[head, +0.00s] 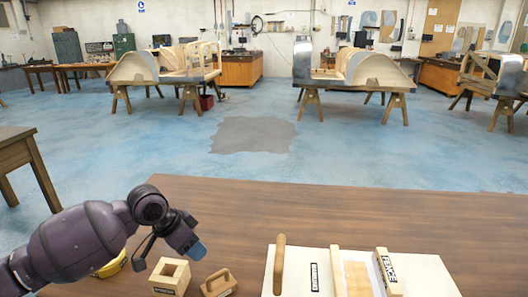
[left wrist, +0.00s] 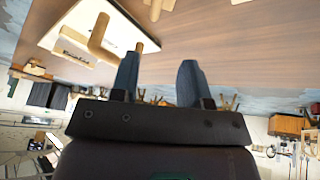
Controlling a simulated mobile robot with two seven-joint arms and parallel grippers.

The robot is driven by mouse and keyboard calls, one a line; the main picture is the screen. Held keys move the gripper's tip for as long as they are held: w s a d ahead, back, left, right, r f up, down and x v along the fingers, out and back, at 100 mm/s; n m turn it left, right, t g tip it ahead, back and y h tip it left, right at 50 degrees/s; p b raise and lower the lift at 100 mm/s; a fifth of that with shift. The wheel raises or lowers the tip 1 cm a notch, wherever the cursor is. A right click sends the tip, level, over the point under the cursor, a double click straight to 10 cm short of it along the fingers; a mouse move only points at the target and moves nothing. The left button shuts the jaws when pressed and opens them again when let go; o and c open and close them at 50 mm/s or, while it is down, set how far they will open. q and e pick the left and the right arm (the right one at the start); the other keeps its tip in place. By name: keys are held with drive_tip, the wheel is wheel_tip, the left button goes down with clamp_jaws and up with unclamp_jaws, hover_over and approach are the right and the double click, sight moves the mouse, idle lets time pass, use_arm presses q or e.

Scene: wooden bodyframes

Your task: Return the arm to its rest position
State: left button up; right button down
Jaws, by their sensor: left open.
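My left gripper (head: 168,257) is above the left part of the brown table (head: 330,210) in the head view, with the dark arm coming in from the lower left. In the left wrist view its two blue-grey fingers (left wrist: 159,66) stand apart with nothing between them. The gripper is open and empty. A square wooden block with a hole (head: 171,279) and a small wooden piece with a handle (head: 218,283) are on the table close below and right of it. My right gripper is not in view.
A pale board (head: 424,274) with wooden bars and a wooden handle (head: 279,262) lies at the table's front right. A yellow object (head: 112,265) is partly hidden behind my left arm. The table's far middle is clear. Wooden bodyframes on trestles (head: 165,66) stand farther off.

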use_arm(q)
drive_tip(key=w+d+r+t+h, duration=0.1)
drive_tip(key=w+d+r+t, duration=0.1)
drive_tip(key=w+r+t, duration=0.3)
drive_tip(key=s+a+f+n+t, duration=0.1)
drive_tip(key=s+f+t, duration=0.1)
drive_tip(key=s+f, duration=0.1)
drive_tip(key=s+a+f+n+t+y, duration=0.1)
drive_tip(key=s+f+t, duration=0.1)
drive_tip(key=s+f, duration=0.2)
drive_tip(key=s+a+f+n+t+y, duration=0.1)
drive_tip(key=s+f+t, duration=0.2)
drive_tip(key=f, duration=0.3)
drive_tip(key=shift+s+a+f+n, duration=0.1)
drive_tip(key=shift+s+a+n, duration=0.2)
drive_tip(key=shift+s, duration=0.4)
drive_tip(key=s+a+f+n+g+y, duration=0.1)
drive_tip(key=s+a+f+n+y, duration=0.1)
drive_tip(key=s+f, duration=0.4)
drive_tip(key=s+a+f+n+g+y, duration=0.1)
drive_tip(key=s+a+f+n+g, duration=0.1)
drive_tip(key=s+f, duration=0.5)
drive_tip(key=s, duration=0.6)
drive_tip(key=shift+s+a+f+g+y, duration=0.2)
drive_tip(key=shift+s+f+g+y, duration=0.1)
drive_tip(key=shift+s+y, duration=0.1)
